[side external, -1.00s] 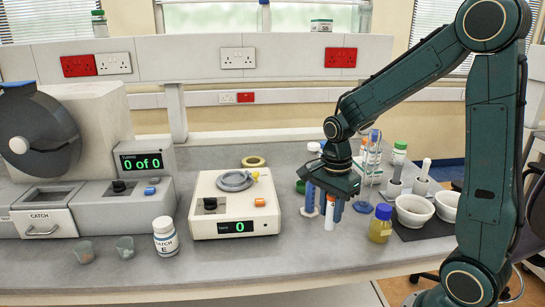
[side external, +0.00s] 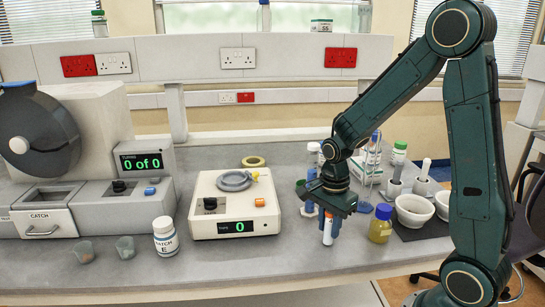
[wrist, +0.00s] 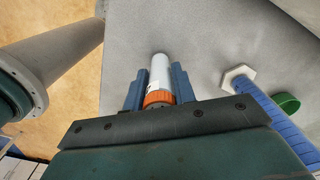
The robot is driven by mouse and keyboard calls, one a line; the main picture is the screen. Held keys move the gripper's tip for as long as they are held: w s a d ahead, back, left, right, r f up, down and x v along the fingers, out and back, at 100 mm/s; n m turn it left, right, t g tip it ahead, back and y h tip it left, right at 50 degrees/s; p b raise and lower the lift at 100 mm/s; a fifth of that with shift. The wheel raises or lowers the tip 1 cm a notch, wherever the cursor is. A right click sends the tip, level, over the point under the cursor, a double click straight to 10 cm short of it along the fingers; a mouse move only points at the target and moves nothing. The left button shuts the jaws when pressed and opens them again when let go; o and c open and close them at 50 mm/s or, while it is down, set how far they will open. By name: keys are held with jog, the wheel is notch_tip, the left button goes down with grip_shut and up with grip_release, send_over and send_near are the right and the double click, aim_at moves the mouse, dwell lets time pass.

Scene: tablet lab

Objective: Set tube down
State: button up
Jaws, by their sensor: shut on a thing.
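My gripper (side external: 330,219) is shut on a white tube with an orange cap (side external: 328,236), just above the bench near its front edge. The tube hangs roughly upright between the blue fingers, and I cannot tell whether its lower end touches the bench. In the wrist view, my gripper (wrist: 158,88) has its blue fingers on either side of the tube (wrist: 160,70), at the orange cap end. The grey bench top (wrist: 205,50) shows beyond the tube.
An amber jar with a blue lid (side external: 380,225) and mortars (side external: 413,210) stand to the right. A white counting device (side external: 232,205) stands to the left. In the wrist view, a blue column with a hexagonal end (wrist: 270,112) and a green cap (wrist: 286,102) are at the right.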

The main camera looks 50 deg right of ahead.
jog(key=shift+f, duration=0.15)
jog(key=o, duration=1)
jog(key=shift+r, duration=6.15)
